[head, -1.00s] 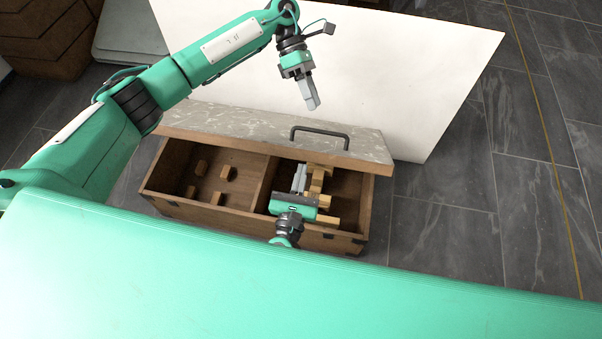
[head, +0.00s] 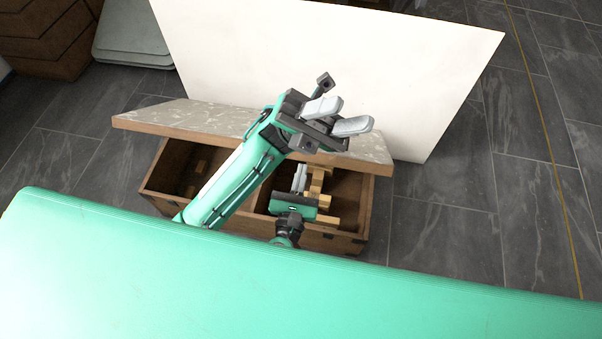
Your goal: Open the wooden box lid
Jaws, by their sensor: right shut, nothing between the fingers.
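The wooden box (head: 340,242) stands on the floor with its inside showing. Its lid (head: 190,118), grey-topped with a wooden edge, is raised and tilted above the back of the box. The lid's dark handle is hidden behind my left gripper (head: 337,116). That gripper is open, its two pale fingers apart, in front of the lid in this view; I cannot tell whether it touches the lid. My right gripper (head: 299,178) is shut and empty, over the box's right compartment, its fingertips near the lid's front edge.
Several light wood pieces (head: 326,208) lie in the right compartment beside my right gripper. A large white panel (head: 420,70) stands behind the box. Grey tiled floor (head: 450,230) is clear at the right. Brown crates (head: 45,45) stand at the far left.

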